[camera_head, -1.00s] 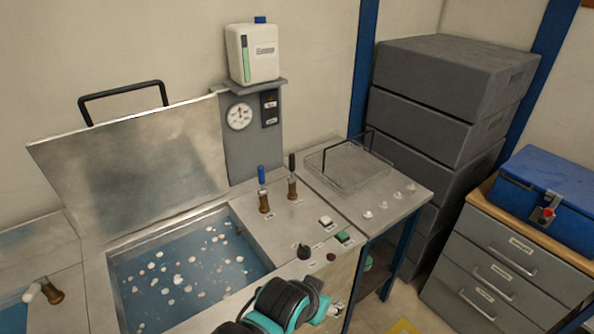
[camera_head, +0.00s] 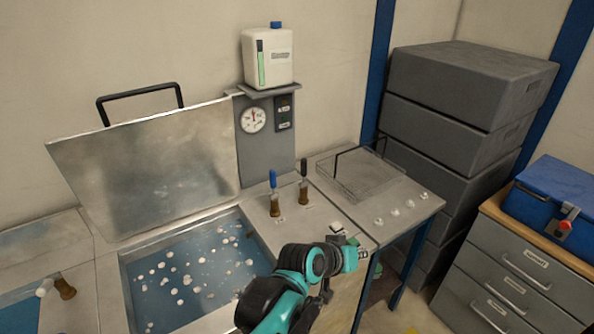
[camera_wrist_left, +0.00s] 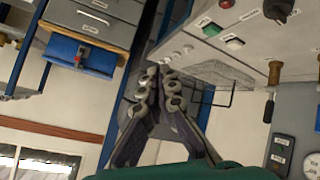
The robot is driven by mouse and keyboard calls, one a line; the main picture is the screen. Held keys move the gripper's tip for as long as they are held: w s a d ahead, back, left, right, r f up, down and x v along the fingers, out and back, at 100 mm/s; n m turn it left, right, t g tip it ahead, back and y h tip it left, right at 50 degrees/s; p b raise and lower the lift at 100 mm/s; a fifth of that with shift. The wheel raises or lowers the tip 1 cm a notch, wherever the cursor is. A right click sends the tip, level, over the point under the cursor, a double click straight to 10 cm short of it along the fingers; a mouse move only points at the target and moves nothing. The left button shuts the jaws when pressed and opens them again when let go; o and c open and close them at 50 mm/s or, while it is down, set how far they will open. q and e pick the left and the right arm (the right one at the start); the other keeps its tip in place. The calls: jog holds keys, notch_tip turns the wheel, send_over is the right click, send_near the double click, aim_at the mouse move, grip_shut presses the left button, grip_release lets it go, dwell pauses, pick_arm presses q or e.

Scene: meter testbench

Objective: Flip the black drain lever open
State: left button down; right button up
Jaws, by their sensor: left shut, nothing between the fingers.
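The black lever (camera_head: 304,168) stands upright on a brass valve (camera_head: 303,194) on the bench top, right of the open basin, beside a similar blue lever (camera_head: 273,180). In the left wrist view, which is turned over, the black lever (camera_wrist_left: 268,109) hangs from its brass valve at the right. My left gripper (camera_head: 360,254) is over the bench's front edge, in front of and right of the black lever, apart from it. In the wrist view its fingers (camera_wrist_left: 163,76) are shut and empty. My right gripper is in neither view.
A green button (camera_wrist_left: 235,42) and a black knob (camera_wrist_left: 280,8) are on the panel near my gripper. A wire basket (camera_head: 355,173) stands right of the levers. The water basin (camera_head: 185,275) has its lid (camera_head: 150,165) raised. Grey crates (camera_head: 460,85) are stacked at the right.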

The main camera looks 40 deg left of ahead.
pick_arm(q)
jog(key=w+a+r+n+t+y, duration=0.25)
jog(key=w+a+n+t, duration=0.4)
jog(key=w+a, duration=0.65)
jog(key=w+a+f+n+y, duration=0.2)
jog(key=w+a+n+y, duration=0.15)
jog(key=a+n, duration=0.55)
jog(key=n+y, duration=0.4)
send_near(304, 173)
jog(key=s+a+r, duration=0.1)
jog(key=a+r, duration=0.1)
jog(key=shift+s+a+r+m+g, duration=0.1)
jog(key=shift+s+a+m+g, duration=0.15)
jog(key=shift+s+a, duration=0.1)
jog(key=b+x, duration=0.1)
jog(key=x, duration=0.9)
jog(key=shift+d+b, duration=0.15)
jog(key=shift+b, duration=0.2)
